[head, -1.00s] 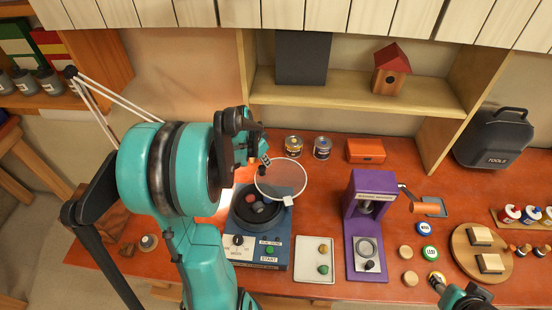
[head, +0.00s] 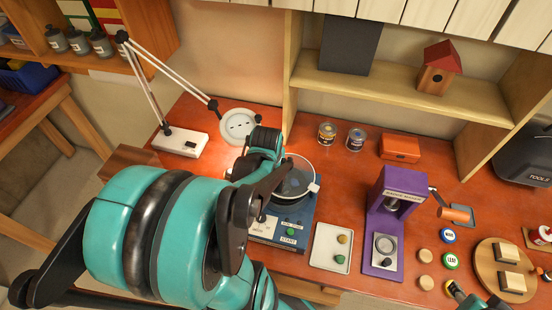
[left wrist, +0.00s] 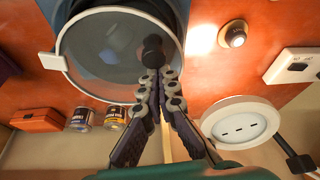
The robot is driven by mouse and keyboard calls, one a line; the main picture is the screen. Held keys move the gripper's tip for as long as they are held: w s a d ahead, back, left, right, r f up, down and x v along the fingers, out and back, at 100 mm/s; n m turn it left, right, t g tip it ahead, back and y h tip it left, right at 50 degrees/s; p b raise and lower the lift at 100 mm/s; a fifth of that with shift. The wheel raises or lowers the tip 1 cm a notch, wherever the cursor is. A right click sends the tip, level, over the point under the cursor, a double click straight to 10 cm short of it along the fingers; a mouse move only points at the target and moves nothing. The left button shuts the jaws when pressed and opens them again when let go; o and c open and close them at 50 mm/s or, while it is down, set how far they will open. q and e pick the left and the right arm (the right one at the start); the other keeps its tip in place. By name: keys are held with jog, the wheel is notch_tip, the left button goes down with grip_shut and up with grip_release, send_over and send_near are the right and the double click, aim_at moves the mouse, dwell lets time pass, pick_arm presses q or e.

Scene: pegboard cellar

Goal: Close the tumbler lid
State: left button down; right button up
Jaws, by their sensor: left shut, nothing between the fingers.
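The tumbler (head: 282,234) is a blue machine with a dial and a green START button, partly hidden behind my left arm in the head view. Its clear round lid (head: 297,180) has a pale rim and a white tab (head: 314,187), and lies above the dark drum. I cannot tell whether it sits flush. In the left wrist view the lid (left wrist: 95,55) shows close by, with the drum dim through it. My left gripper (left wrist: 153,45) is shut and empty, its tips over the lid; contact is unclear. My right gripper (head: 456,289) barely shows at the lower right.
A white tray (head: 319,258) and a purple press (head: 372,261) stand right of the tumbler. Two cans (head: 327,133) and an orange box (head: 400,148) stand behind. A white lamp (head: 238,124) is behind my left arm. Round badges and a wooden board (head: 484,260) lie farther right.

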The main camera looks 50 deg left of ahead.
pick_arm(q)
jog(key=shift+s+d+n, duration=0.3)
jog(key=shift+s+d, duration=0.05)
jog(key=shift+s, duration=0.15)
jog(key=shift+s+d+p, duration=0.5)
jog(key=shift+s+d, duration=0.6)
jog(key=shift+s, duration=0.1)
pick_arm(e)
jog(key=shift+r, duration=0.55)
pick_arm(q)
jog(key=shift+f, duration=0.1)
